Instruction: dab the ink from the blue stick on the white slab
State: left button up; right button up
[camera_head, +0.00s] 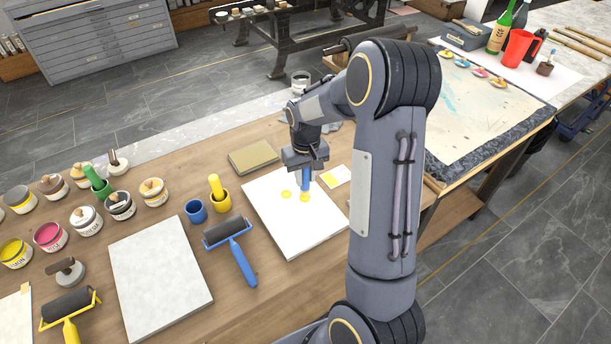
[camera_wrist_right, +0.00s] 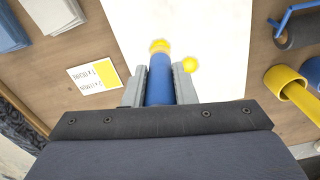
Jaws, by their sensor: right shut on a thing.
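My right gripper (camera_head: 306,162) is shut on the blue stick (camera_head: 305,180) and holds it upright, tip down, over the white slab (camera_head: 290,234). Yellow ink shows at the stick's lower end, at or just above the slab's surface; I cannot tell if it touches. A yellow ink dab (camera_head: 286,194) lies on the slab just left of the stick. In the right wrist view the stick (camera_wrist_right: 160,82) sits between the two fingers, with yellow at its tip and the dab (camera_wrist_right: 190,64) beside it. My left gripper is not in view.
A yellow-marked card (camera_head: 336,177) lies by the slab's right edge. A blue-handled roller (camera_head: 232,238), a blue cup (camera_head: 197,211) and a yellow cup (camera_head: 219,202) stand to the left. A grey-white slab (camera_head: 160,280) and several ink tins are farther left.

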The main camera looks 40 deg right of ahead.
jog(key=shift+r+p, duration=1.75)
jog(key=shift+r, duration=0.85)
